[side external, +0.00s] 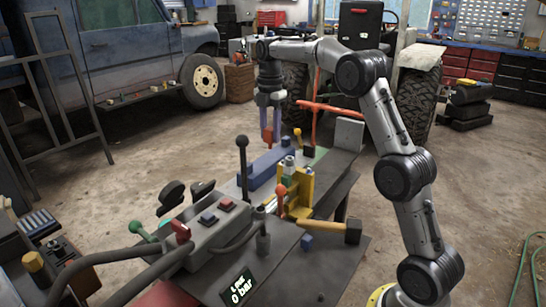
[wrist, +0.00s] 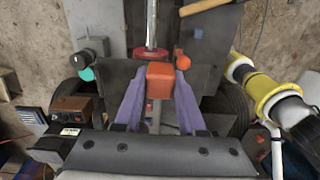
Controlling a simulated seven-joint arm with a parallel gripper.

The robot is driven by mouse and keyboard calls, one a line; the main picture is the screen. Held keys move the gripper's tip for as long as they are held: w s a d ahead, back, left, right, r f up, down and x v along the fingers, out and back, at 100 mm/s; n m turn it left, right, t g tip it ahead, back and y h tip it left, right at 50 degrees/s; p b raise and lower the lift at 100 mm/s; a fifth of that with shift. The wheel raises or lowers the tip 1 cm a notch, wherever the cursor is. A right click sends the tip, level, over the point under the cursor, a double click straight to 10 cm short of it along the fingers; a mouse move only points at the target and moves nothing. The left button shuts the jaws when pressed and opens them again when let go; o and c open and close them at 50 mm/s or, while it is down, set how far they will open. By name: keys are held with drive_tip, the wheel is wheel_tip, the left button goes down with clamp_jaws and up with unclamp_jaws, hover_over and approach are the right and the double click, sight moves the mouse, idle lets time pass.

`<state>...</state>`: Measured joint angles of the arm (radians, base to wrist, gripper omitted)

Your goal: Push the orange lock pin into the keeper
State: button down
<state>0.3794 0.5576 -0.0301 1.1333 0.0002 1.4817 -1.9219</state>
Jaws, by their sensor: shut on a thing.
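My gripper (side external: 268,138) has purple fingers and points down above the splitter bed. It is shut on an orange block-like piece, which I take as the lock pin (wrist: 160,80). In the wrist view the piece sits between the two fingertips, and its lower end is hidden. In the side view the fingertips are above the blue beam (side external: 266,170), apparently clear of it. A yellow bracket (side external: 301,187) stands upright on the bed to the right of the beam. I cannot tell for sure which part is the keeper.
An orange ball knob (side external: 281,190) stands beside the bracket. Black-knobbed levers (side external: 242,141) rise from the machine. A wooden-handled mallet (side external: 322,227) and a small blue cube (side external: 307,241) lie at the near right. The control box (side external: 210,222) and hoses are at the front left.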

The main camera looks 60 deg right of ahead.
drive_tip(key=w+d+f+m, duration=0.1)
drive_tip(key=d+f+m, duration=0.1)
drive_tip(key=d, duration=0.6)
drive_tip(key=w+d+f+m, duration=0.1)
drive_tip(key=d+f+m, duration=0.1)
drive_tip(key=d, duration=0.6)
drive_tip(key=shift+w+m, duration=0.4)
drive_tip(key=shift+m, duration=0.4)
drive_tip(key=shift+d+f, duration=0.1)
drive_tip(key=shift+f, duration=2.8)
drive_tip(key=shift+f, duration=0.5)
drive_tip(key=shift+f, duration=0.35)
drive_tip(key=shift+f, duration=0.7)
drive_tip(key=shift+f, duration=0.35)
